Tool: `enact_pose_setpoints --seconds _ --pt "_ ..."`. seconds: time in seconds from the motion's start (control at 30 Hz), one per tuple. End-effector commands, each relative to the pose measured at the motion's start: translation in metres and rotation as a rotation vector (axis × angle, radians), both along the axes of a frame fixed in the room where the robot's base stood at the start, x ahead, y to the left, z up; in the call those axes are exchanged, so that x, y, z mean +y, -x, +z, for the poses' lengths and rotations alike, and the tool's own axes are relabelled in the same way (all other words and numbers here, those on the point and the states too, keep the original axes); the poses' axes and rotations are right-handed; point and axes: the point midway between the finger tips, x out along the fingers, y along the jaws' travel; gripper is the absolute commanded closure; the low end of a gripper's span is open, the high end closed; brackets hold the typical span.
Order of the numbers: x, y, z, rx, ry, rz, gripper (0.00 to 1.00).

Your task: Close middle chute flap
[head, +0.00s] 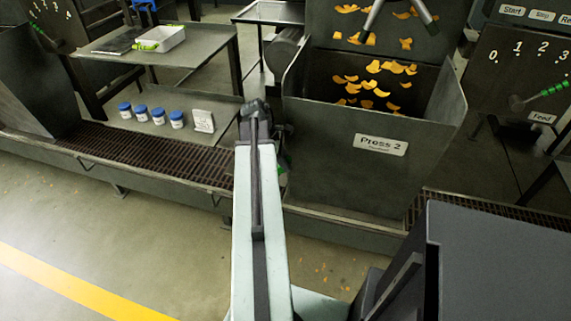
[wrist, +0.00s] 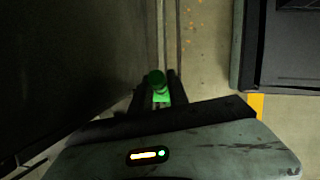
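The press marked "Press 2" (head: 381,146) stands at centre right in the head view, its open hopper holding orange-yellow flakes. A green grip (wrist: 158,85) shows in the wrist view between the two dark fingers of my gripper (wrist: 159,88). The fingers stand apart on either side of it; contact is not clear. In the head view my arm and gripper (head: 262,112) reach to the left side of this press, and only a sliver of green shows beside it. The chute flap itself cannot be made out; my arm hides that area.
A brown grated channel (head: 150,154) runs along the floor in front. Blue-lidded jars (head: 158,116) and a white label card (head: 203,121) sit on a low shelf at left. A table (head: 190,44) with a white tray stands behind. The floor in front is open.

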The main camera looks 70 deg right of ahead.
Motion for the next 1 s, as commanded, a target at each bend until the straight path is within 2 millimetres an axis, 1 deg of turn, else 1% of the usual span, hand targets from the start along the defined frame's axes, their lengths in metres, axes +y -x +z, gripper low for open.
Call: enact_pose_setpoints --seconds 0.03,0.07,1.0 --pt "0.0 -0.0001 0.0001 0.0 0.0 0.0 0.97" --pt "0.0001 -0.0002 0.0001 0.0 0.0 0.0 1.0" --pt "-0.0004 0.0004 0.0 0.0 -0.001 0.0 1.0"
